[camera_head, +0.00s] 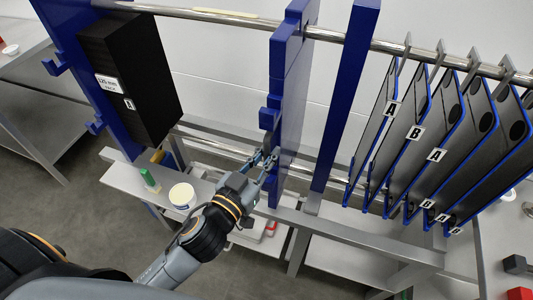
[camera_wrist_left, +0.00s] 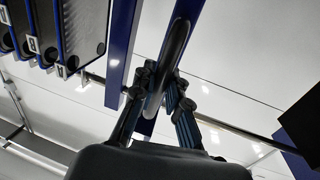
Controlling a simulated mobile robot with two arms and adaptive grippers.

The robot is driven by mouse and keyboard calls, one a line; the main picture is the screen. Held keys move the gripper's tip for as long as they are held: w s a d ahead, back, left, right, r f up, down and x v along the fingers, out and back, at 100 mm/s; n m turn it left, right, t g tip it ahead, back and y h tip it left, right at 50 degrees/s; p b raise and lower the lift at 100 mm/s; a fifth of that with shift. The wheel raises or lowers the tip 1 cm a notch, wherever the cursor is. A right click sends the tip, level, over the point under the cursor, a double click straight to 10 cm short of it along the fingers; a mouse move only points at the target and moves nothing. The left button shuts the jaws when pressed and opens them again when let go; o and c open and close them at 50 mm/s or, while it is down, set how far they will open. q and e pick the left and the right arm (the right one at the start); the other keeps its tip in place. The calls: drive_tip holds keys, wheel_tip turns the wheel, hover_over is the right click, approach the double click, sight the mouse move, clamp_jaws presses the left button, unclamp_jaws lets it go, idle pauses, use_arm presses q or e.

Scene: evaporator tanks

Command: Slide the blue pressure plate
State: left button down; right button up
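The blue pressure plate (camera_head: 290,95) stands upright in the middle of the head view, hung across the metal rails. Its near edge has several blue lugs. My left gripper (camera_head: 266,160) reaches up from below to the plate's lower part. In the left wrist view, a dark curved handle (camera_wrist_left: 176,50) runs between the fingers of my left gripper (camera_wrist_left: 161,82). Both fingertips appear to press on the handle from either side. My right gripper is not in view.
A black plate stack (camera_head: 135,85) stands by the blue end frame (camera_head: 75,60) at left. A blue upright (camera_head: 345,95) stands right of the plate, then several hanging lettered plates (camera_head: 430,130). The rails between stack and pressure plate are clear. A white tub (camera_head: 182,196) sits on the lower shelf.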

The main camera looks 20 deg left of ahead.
use_arm(q)
drive_tip(key=shift+a, duration=0.1)
drive_tip(key=shift+w+a, duration=0.1)
drive_tip(key=shift+a, duration=0.15)
drive_tip(key=a+p, duration=0.3)
drive_tip(key=a, duration=2.3)
drive_tip(key=shift+w+a, duration=0.2)
drive_tip(key=shift+w, duration=0.25)
drive_tip(key=c, duration=1.3)
unclamp_jaws()
drive_tip(key=shift+s, duration=0.15)
drive_tip(key=shift+c, duration=0.2)
drive_tip(key=shift+s, duration=0.1)
